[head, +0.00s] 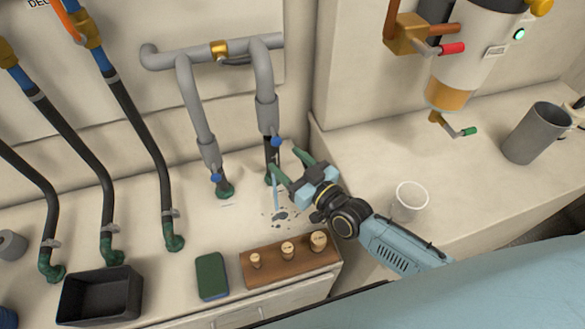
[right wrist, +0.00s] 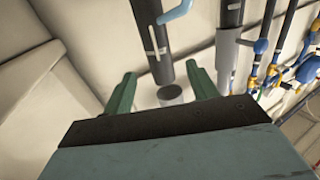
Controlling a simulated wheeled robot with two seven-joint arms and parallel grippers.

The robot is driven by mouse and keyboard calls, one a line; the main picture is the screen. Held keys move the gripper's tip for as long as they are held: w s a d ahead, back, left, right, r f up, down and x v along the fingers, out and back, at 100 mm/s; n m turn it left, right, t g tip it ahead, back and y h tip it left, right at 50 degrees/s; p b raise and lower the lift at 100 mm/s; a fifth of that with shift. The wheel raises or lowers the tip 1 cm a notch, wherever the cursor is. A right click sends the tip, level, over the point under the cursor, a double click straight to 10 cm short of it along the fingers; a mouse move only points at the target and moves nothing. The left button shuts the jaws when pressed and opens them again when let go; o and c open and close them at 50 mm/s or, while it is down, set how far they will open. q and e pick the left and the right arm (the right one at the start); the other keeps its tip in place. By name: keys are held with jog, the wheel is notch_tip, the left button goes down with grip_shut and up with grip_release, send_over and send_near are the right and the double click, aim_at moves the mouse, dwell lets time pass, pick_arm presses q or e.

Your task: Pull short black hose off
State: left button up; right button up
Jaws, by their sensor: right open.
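I cannot tell whether the fingers touch the hose. My left gripper is not in view.
A wooden block with plugs (head: 290,268), a green sponge (head: 211,277) and a black bin (head: 99,295) stand in front. A white cup (head: 410,200) stands right, beside my arm.

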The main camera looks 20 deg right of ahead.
aim_at(276, 152)
jog(key=b+x, duration=0.2)
jog(key=x, duration=0.3)
jog(key=shift+f, duration=0.1)
jog(key=shift+b+x, duration=0.35)
jog(key=shift+x, duration=0.45)
jog(key=shift+c, duration=0.5)
jog(key=c, duration=1.1)
jog(key=shift+o, duration=0.2)
jog(key=shift+r, duration=0.25)
jog(key=shift+r, duration=0.1)
jog(key=shift+r+p, duration=0.6)
jog(key=shift+p, duration=0.15)
jog(key=shift+r+p, duration=0.55)
jog(key=shift+p, duration=0.05)
